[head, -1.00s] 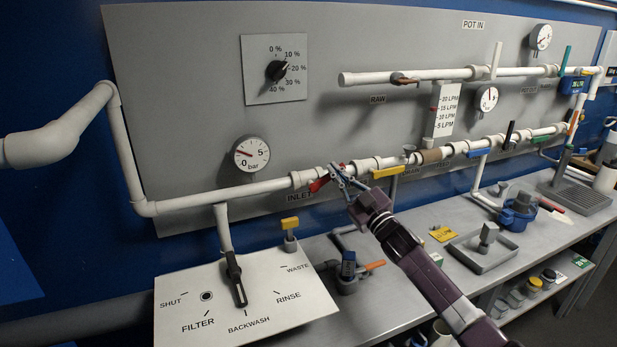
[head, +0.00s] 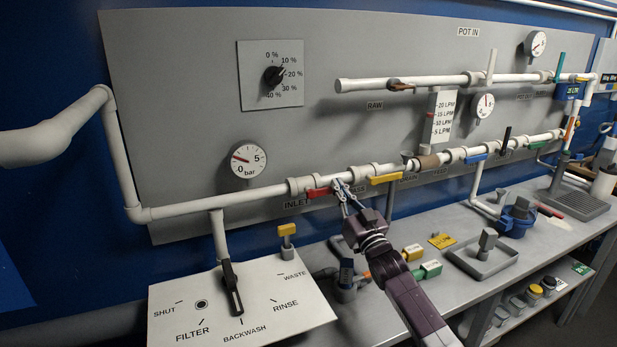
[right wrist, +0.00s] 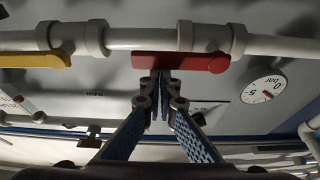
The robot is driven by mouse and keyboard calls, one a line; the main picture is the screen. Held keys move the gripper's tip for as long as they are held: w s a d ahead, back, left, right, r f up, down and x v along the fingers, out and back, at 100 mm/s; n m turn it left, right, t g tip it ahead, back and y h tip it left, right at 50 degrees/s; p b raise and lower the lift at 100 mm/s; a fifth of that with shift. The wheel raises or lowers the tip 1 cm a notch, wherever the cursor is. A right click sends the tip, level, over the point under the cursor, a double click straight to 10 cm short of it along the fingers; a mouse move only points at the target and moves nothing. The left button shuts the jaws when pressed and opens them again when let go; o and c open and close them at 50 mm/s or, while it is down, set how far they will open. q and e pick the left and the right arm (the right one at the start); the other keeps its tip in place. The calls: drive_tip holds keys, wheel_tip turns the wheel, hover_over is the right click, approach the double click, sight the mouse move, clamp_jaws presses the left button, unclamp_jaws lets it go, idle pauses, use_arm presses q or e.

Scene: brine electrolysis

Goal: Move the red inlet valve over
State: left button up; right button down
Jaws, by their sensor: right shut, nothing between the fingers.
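The red inlet valve handle (head: 318,193) sits on the lower white pipe, just above the INLET label. It lies nearly level along the pipe, and shows as a red bar below the pipe in the right wrist view (right wrist: 180,62). My right gripper (head: 341,184) is shut and empty at the handle's right part. In the right wrist view its fingertips (right wrist: 161,77) are at the handle's lower edge; I cannot tell if they touch it. My left gripper is not in view.
A yellow valve handle (head: 387,179) is close by on the right, on the same pipe. A pressure gauge (head: 249,159) is at upper left. Below are a white panel with a black lever (head: 232,288) and a grey bench (head: 470,285) with fittings.

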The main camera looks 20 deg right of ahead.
idle(0.4)
wheel_tip(320, 180, up, 4)
drive_tip(key=r+p, duration=0.1)
drive_tip(key=p, duration=0.3)
drive_tip(key=f+b+v, duration=0.1)
drive_tip(key=b+v, duration=0.2)
drive_tip(key=v, duration=0.7)
drive_tip(key=shift+f, duration=0.1)
